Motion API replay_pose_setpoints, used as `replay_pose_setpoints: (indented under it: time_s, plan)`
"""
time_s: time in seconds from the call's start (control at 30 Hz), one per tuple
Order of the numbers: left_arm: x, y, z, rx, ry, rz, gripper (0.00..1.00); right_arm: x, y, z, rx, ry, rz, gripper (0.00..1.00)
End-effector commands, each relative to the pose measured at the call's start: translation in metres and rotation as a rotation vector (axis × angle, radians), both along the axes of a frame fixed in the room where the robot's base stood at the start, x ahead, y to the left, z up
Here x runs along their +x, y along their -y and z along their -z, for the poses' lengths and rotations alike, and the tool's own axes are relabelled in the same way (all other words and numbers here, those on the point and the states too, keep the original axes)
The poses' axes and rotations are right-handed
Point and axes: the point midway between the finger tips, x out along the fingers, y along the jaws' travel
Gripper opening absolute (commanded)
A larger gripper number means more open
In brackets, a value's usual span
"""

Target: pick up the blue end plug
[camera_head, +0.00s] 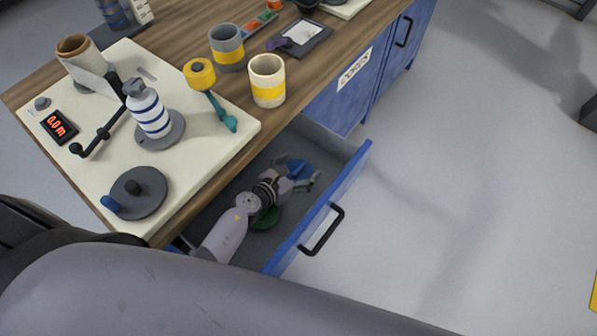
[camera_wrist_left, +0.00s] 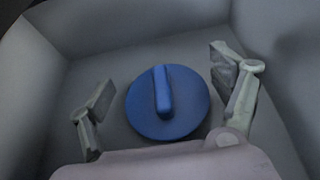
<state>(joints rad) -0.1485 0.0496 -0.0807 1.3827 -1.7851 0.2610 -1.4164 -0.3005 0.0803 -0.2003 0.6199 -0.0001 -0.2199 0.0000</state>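The blue end plug (camera_wrist_left: 168,103) is a round disc with a raised bar grip across its top. It lies on the floor of the open drawer (camera_wrist_left: 95,65). In the head view the plug (camera_head: 298,168) shows partly, beside my gripper's fingers. My left gripper (camera_head: 305,182) reaches down into the drawer. In the left wrist view its two fingers (camera_wrist_left: 170,98) stand wide open on either side of the plug, with a gap between each finger and the disc. My right gripper is not in view.
The drawer's blue front (camera_head: 340,200) with a black handle (camera_head: 322,230) stands out from the bench. Above are a cream board (camera_head: 95,185) with a winder and a cream-yellow cup (camera_head: 267,80).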

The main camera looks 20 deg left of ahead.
Motion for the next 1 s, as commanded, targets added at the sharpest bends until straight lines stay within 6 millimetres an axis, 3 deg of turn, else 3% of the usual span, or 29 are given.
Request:
replay_pose_setpoints:
  time_s: [0.9,1.0]
  plan:
    - [-0.0003,-0.0003,0.0002,0.000,0.000,0.000,0.20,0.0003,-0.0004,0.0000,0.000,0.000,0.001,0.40]
    - [-0.0003,-0.0003,0.0001,0.000,0.000,0.000,0.18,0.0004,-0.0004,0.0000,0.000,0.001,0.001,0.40]
